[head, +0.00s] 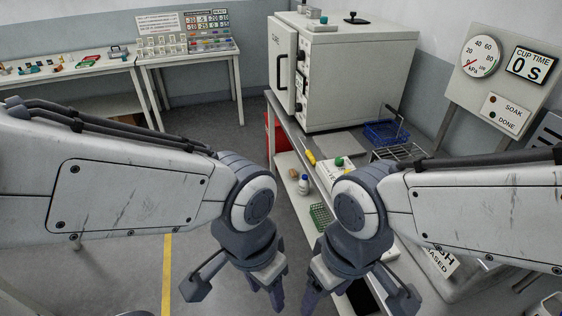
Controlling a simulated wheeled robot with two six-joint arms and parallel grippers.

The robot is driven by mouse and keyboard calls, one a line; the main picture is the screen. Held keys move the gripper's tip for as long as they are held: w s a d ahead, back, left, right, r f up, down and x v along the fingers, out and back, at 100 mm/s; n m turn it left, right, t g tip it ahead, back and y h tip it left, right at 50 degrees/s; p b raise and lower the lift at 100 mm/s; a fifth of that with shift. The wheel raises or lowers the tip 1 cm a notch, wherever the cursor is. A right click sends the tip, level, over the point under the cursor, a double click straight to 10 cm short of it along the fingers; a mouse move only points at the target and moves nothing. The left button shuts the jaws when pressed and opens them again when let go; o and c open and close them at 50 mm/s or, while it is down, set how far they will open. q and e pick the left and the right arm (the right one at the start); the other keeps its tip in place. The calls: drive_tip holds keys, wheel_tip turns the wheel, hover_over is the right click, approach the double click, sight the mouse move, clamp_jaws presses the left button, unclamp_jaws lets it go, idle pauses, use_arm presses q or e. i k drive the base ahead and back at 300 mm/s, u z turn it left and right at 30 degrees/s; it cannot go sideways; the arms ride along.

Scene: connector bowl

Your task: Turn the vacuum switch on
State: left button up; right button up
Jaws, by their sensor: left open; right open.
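I cannot make out a vacuum switch for certain in the head view. A panel (465,95) at the right carries a round kPa gauge (480,57), a "CUP TIME" display (530,65) reading 0 s, and a plate with SOAK and DONE lamps (503,115). My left gripper (236,292) is open and empty, low in the middle of the view. My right gripper (357,297) is open and empty just right of it, over the side bench. My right arm hides part of the bench below the panel.
A large grey cabinet oven (360,75) stands on the bench behind. A blue basket (385,132), a yellow-handled tool (308,151), a small white bottle (304,184) and a green rack (320,215) lie nearer. A partly hidden sign (440,260) ends in "ASED". Tables stand far left; the floor between is clear.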

sight(339, 160)
drive_tip(key=u, duration=0.75)
drive_tip(key=k, duration=0.7)
drive_tip(key=z, duration=0.85)
drive_tip(key=i, duration=1)
drive_tip(key=z, duration=0.05)
drive_tip(key=k, duration=0.45)
drive_tip(key=u, duration=1.1)
drive_tip(key=i, duration=0.55)
drive_tip(key=u, duration=0.2)
